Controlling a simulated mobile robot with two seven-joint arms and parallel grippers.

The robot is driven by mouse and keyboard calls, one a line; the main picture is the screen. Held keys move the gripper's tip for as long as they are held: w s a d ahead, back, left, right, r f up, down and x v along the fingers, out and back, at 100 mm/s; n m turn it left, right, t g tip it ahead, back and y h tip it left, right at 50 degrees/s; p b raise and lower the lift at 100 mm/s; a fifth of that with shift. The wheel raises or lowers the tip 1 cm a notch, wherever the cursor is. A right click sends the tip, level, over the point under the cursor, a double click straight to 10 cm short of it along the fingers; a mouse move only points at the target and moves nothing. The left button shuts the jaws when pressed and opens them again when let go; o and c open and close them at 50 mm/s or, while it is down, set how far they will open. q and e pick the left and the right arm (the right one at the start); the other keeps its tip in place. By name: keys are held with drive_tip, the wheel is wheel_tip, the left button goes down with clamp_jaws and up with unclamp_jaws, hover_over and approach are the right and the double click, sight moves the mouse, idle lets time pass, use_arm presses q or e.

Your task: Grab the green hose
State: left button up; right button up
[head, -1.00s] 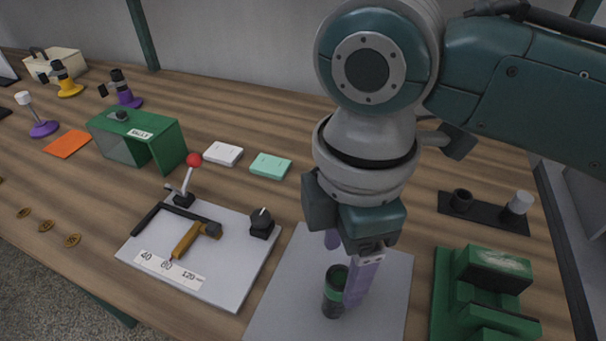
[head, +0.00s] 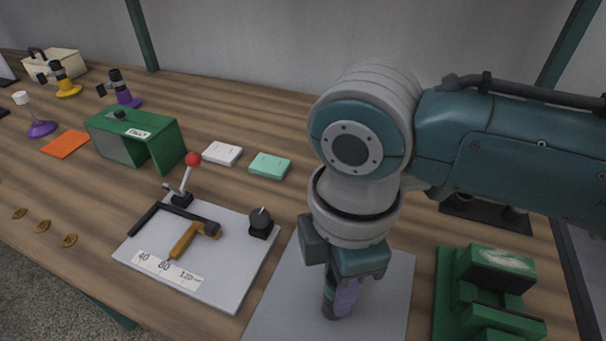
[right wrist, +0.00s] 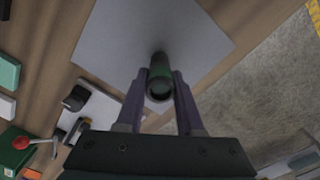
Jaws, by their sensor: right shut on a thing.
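The green hose (head: 329,300) is a short, dark upright tube with a green band, standing on a grey plate (head: 278,315). My right gripper (head: 338,290) is lowered over it from above, and its purple fingers hide part of it. In the right wrist view, the hose's round open end (right wrist: 160,88) sits between the two purple fingers (right wrist: 159,98). My right gripper is shut on the hose, which still stands on the plate. My left gripper is not in view.
Left of the plate is a white board (head: 215,275) with a red-knobbed lever (head: 192,162), a yellow-handled tool and a black knob (head: 261,222). A green stepped block (head: 490,285) stands close on the right. White and mint boxes (head: 270,166) lie behind.

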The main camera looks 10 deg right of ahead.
clamp_jaws()
drive_tip(key=shift+r, duration=0.1)
